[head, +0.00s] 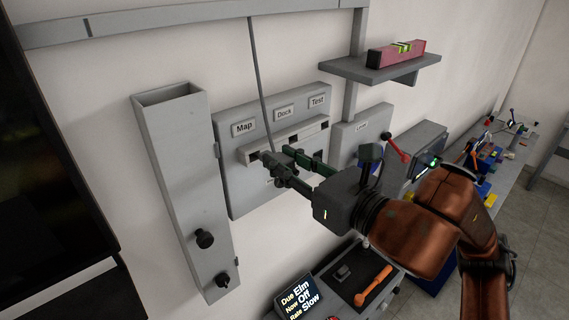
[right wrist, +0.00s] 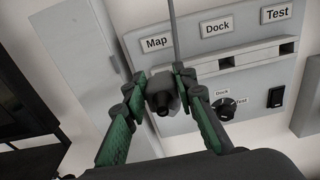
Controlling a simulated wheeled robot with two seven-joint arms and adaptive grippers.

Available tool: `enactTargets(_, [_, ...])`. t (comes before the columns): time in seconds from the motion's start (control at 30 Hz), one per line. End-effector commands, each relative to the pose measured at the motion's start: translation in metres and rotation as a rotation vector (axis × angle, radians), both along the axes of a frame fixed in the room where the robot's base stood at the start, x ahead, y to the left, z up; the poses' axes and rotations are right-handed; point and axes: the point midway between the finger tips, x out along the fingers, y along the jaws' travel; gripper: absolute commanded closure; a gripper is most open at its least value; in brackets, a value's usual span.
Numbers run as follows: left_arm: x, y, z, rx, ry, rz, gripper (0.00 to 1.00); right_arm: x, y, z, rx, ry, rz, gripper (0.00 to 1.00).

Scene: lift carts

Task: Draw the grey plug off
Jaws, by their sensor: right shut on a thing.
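The grey plug (right wrist: 163,102), with a dark round end facing the camera, sits between the fingers of my right gripper (right wrist: 161,82) in the right wrist view. A grey cable (head: 261,85) runs down from the overhead rail to it. My right gripper (head: 279,158) is shut on the plug in front of the socket strip (head: 310,132), below the Map label (head: 244,127). The fingers mostly hide the plug in the head view. I cannot tell how deep it sits in a socket. My left gripper is not in view.
The Dock (right wrist: 227,62) and Test (right wrist: 287,48) slots look empty. A knob (right wrist: 225,109) and a black switch (right wrist: 276,97) sit below. A tall grey holder (head: 180,170) stands left. A shelf (head: 385,70) with a red level (head: 396,54) is at upper right.

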Motion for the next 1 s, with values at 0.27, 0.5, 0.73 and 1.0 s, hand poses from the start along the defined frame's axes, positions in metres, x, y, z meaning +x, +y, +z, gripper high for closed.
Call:
enactTargets(0.27, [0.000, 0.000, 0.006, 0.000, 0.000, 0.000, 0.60, 0.000, 0.000, 0.018, 0.001, -0.002, 0.000, 1.00])
enactTargets(0.5, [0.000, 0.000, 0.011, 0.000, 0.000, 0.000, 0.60, 0.000, 0.000, 0.032, 0.000, -0.001, 0.000, 1.00])
enactTargets(0.73, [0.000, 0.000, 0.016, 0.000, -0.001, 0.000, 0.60, 0.000, 0.000, 0.045, 0.001, -0.001, -0.001, 1.00])
enactTargets(1.0, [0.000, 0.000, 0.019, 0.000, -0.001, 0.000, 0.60, 0.000, 0.000, 0.054, 0.001, -0.001, -0.001, 1.00])
